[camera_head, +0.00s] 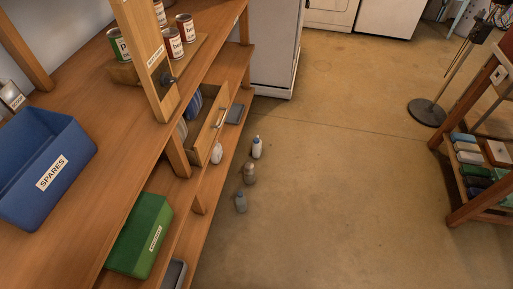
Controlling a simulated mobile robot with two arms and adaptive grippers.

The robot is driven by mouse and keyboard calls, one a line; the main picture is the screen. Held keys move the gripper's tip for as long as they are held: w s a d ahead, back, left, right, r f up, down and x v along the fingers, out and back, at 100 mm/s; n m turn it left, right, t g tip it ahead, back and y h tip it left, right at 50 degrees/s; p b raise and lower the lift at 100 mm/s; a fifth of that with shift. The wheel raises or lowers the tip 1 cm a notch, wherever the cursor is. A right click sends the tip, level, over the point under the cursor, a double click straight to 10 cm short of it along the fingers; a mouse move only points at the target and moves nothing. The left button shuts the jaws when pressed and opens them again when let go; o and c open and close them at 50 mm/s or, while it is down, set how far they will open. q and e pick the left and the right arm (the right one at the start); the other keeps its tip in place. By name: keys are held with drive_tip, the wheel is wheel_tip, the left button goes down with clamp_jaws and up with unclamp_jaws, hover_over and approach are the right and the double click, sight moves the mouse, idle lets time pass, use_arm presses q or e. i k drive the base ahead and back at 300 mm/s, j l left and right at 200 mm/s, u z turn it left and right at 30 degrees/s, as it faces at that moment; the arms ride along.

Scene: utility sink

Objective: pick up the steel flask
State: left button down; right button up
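Three small bottle-shaped things stand in a row on the floor beside the wooden shelf unit. The middle one is a grey-brown bottle (249,174). The nearest is a blue-grey bottle (241,203). A whitish bottle (217,154) stands at the shelf unit's edge, left of the row. They are too small for me to tell for certain which is the steel flask. Neither of my grippers is in view.
The wooden shelf unit (75,200) fills the left side, with a blue SPARES bin (70,135), a green box (130,240), several cans and an open drawer (212,130). A rack (470,212) and a round stand base (427,112) are right. The middle floor is clear.

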sight(249, 171)
drive_tip(key=i+l, duration=0.25)
drive_tip(key=l, duration=0.15)
drive_tip(key=i+l+u, duration=0.1)
drive_tip(key=l, duration=0.25)
drive_tip(key=i+l, duration=0.35)
